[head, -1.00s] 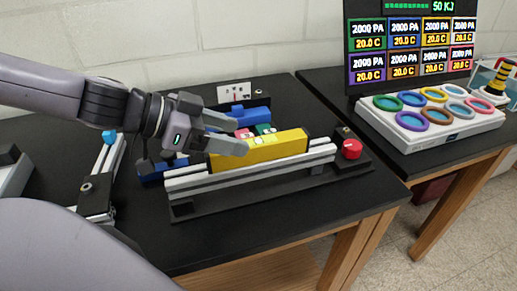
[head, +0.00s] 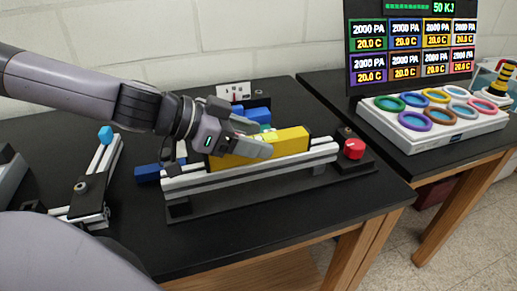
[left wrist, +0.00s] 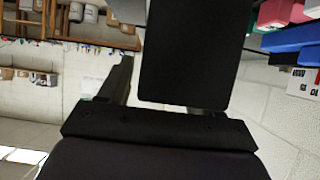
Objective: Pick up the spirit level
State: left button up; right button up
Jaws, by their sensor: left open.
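The yellow spirit level (head: 290,143) lies along the light grey extrusion rail (head: 205,180), its right part in clear view. My left gripper (head: 262,138) is open at its left-middle part. One finger crosses in front of the level's near face and the other shows above and behind its top edge. The fingers hide part of the level, and I cannot tell whether they touch it. The left wrist view shows dark gripper parts (left wrist: 185,55), and I cannot make out the level there. My right gripper is not in view.
Blue blocks (head: 258,114) sit behind the level. A red button (head: 354,149) stands at the rail's right end. The black table's front is clear. A panel with coloured rings (head: 430,117) stands at right.

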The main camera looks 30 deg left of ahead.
pick_arm(q)
jog(key=shift+c, duration=0.3)
jog(key=c, duration=1.1)
jog(key=shift+r, duration=0.1)
